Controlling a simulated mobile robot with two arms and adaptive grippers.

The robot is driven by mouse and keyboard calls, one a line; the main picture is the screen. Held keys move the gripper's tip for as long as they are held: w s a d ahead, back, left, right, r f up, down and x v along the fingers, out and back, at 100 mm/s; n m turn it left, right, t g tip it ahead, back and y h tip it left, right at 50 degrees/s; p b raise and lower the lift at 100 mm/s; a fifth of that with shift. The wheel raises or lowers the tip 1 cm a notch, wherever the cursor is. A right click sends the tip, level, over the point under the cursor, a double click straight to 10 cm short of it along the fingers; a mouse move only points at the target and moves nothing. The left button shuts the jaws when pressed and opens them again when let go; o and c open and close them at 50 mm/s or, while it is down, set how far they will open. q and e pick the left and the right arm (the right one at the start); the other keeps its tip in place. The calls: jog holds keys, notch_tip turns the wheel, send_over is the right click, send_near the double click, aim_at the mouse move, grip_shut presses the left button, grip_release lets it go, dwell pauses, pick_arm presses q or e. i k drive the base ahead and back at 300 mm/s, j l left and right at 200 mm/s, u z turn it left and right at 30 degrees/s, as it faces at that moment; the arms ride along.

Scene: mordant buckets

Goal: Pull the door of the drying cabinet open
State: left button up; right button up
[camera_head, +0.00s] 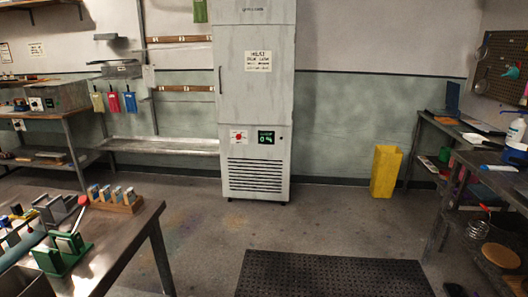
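A slim vertical handle (220,80) sits on the door's left edge. A notice is fixed to the door. Below it are a red-marked label, a small green-lit display (266,137) and a vent grille (255,174). I see neither of my grippers clearly in this view, and nothing touches the handle.
A black rubber mat (330,275) lies on the floor before the cabinet. The floor between them is clear. A yellow bin (385,171) stands right of the cabinet. A workbench (125,232) with racks is at front left; cluttered shelving (465,160) lines the right. A low metal bench (160,145) adjoins the cabinet's left.

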aim_at(253, 65)
jog(key=i, duration=1.9)
